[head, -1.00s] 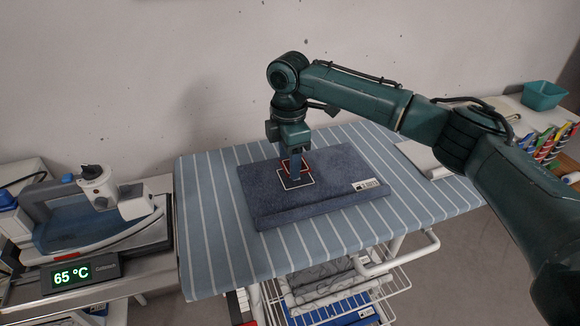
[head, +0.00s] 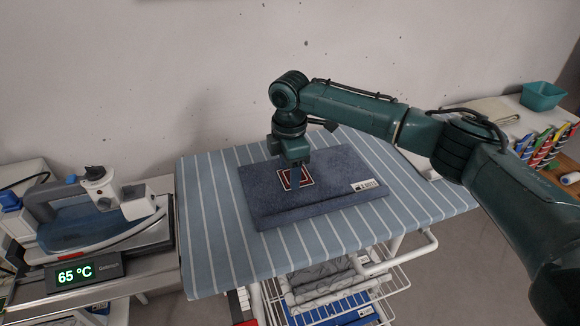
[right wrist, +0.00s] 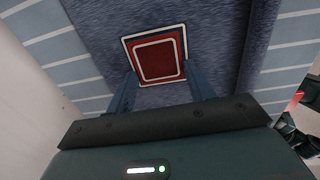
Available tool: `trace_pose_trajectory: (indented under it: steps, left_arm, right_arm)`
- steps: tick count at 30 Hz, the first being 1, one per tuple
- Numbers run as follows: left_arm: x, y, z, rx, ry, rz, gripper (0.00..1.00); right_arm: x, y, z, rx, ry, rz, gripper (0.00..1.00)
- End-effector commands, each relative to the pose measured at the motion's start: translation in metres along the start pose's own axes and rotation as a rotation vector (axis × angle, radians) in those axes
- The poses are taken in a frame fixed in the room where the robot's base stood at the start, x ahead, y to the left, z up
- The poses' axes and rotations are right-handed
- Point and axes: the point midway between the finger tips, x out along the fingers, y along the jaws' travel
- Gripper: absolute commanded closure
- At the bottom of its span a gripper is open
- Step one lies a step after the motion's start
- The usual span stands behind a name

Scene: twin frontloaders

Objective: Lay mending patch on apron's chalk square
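The mending patch (head: 291,181) is dark red with a pale inner line. It lies flat on the folded blue apron (head: 345,165), inside the white chalk square (head: 313,183). In the right wrist view the patch (right wrist: 158,60) shows between the fingertips, with the chalk square's line (right wrist: 123,41) around it. My right gripper (head: 294,167) is just above the patch, pointing down. Its two fingers (right wrist: 160,75) stand apart at either side of the patch, open and empty. In the head view the gripper hides a little of the square's far edge. My left gripper is not in view.
The apron lies on a striped ironing board (head: 215,210). A steam iron on its station (head: 85,272), reading 65 °C, stands at left. A teal bin (head: 543,95) and coloured spools or tools stand at right. A wire rack is below the board.

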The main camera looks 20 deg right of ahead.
Motion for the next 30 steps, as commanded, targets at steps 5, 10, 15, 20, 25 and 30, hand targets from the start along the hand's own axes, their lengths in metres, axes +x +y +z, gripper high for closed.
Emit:
trace_pose_trajectory:
  steps: [5,10,15,20,25,30]
  left_arm:
    - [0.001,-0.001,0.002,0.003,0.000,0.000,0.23]
    - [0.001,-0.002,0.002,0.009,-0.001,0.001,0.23]
    - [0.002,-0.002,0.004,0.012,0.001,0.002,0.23]
    - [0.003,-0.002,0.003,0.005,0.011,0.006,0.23]
    - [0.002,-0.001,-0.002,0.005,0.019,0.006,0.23]
    - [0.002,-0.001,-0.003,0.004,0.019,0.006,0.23]
  right_arm:
    - [0.014,-0.006,-0.001,-0.003,-0.005,-0.021,0.30]
    - [0.014,-0.007,-0.001,-0.003,-0.004,-0.024,0.27]
    - [0.011,-0.007,-0.002,-0.005,-0.004,-0.025,0.27]
    - [-0.010,-0.006,-0.001,-0.004,-0.004,-0.023,0.27]
    - [-0.052,-0.003,-0.001,-0.004,-0.002,-0.016,0.27]
    - [-0.089,-0.002,-0.002,-0.003,-0.002,-0.014,0.27]
